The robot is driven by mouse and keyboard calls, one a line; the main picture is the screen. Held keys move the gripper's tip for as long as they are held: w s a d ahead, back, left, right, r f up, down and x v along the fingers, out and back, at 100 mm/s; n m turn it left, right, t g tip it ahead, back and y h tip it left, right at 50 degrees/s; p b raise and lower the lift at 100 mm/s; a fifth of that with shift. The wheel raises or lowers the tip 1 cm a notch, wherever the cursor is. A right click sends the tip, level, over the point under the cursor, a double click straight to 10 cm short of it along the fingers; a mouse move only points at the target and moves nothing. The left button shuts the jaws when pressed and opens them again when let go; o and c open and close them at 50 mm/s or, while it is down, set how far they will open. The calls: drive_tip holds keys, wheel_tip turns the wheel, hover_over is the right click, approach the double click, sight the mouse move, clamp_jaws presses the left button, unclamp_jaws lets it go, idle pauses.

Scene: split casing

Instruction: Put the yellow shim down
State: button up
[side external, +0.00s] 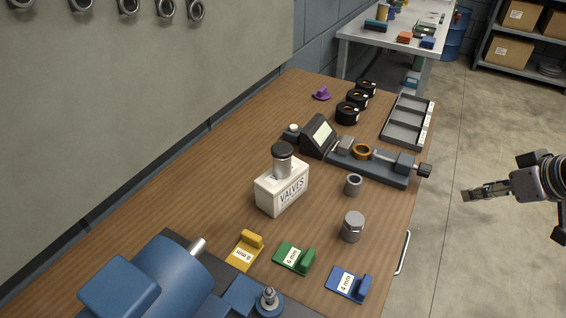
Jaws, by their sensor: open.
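The yellow shim (244,251) lies on the wooden workbench (215,170) near its front, with a white label and a raised block at one end. It is just right of the blue machine and left of the green shim. My gripper (467,195) is off to the right, beyond the bench's right edge and over the floor, well away from the yellow shim. It is open, and nothing shows between its fingers.
A green shim (294,258) and a blue shim (347,284) lie to the right. A blue machine (170,275) fills the lower left. A white VALVES box (282,188), a grey vise (375,163) and a grey tray (407,122) stand farther back. Bench space left of the box is clear.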

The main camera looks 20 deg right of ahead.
drive_tip(key=w+a+n+t, duration=0.1)
drive_tip(key=w+a+n, duration=0.1)
drive_tip(key=w+a, duration=0.45)
drive_tip(key=n+t+y, duration=0.2)
drive_tip(key=n+y, duration=0.3)
drive_tip(key=y, duration=0.2)
approach(254, 237)
drive_tip(key=shift+s+d+r, duration=0.45)
drive_tip(key=shift+s+d, duration=0.2)
drive_tip(key=shift+d, duration=0.15)
drive_tip(key=shift+a+f, duration=0.1)
drive_tip(key=shift+a, duration=0.1)
drive_tip(key=x, duration=0.5)
drive_tip(key=shift+w, duration=0.15)
drive_tip(key=shift+x, duration=2.65)
drive_tip(key=shift+a, duration=0.2)
clamp_jaws()
